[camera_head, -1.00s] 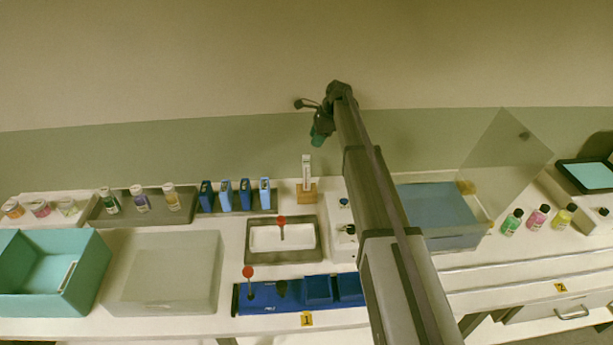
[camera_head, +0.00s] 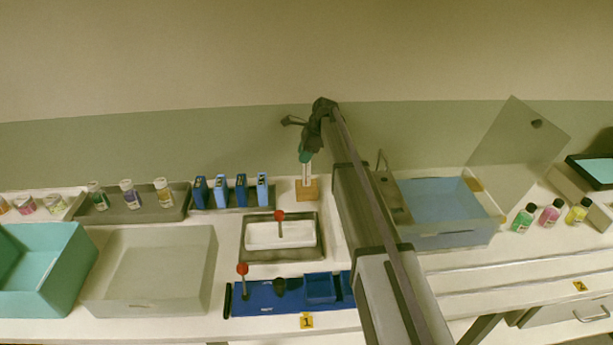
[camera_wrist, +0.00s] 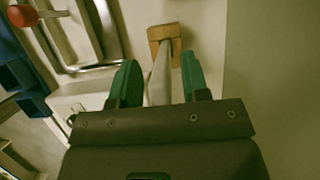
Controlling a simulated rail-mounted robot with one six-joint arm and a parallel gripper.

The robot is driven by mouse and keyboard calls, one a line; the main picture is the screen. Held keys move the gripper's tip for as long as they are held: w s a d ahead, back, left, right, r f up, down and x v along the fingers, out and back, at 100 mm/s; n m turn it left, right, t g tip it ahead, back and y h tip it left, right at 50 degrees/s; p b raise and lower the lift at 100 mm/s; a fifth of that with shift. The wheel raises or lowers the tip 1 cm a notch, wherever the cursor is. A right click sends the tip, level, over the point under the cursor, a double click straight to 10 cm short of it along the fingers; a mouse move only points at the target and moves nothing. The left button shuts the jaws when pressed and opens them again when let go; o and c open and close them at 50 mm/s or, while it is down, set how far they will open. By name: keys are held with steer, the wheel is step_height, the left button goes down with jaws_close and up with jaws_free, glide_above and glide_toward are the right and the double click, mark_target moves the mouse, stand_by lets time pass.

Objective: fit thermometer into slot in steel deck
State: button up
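The thermometer, a slim white upright piece (camera_head: 308,172), stands in a small wooden block (camera_head: 307,190) at the back of the counter. In the wrist view the white piece (camera_wrist: 160,78) rises from the wooden block (camera_wrist: 164,36) toward my fingers. My gripper (camera_head: 305,156) is at its upper end; in the wrist view its green fingers (camera_wrist: 160,82) are apart, one on each side of it, with gaps visible. A grey-brown metal deck (camera_head: 393,203) lies along the left of the blue water bath (camera_head: 440,208), partly hidden by my arm.
A steel-rimmed basin (camera_head: 257,256) holds a white block with a red-knobbed rod. Blue holders (camera_head: 228,190) stand left of the wooden block. A clear raised lid (camera_head: 515,150) leans behind the bath. Bottles (camera_head: 551,213) stand at right.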

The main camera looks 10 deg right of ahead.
jaws_close()
stand_by(0.4)
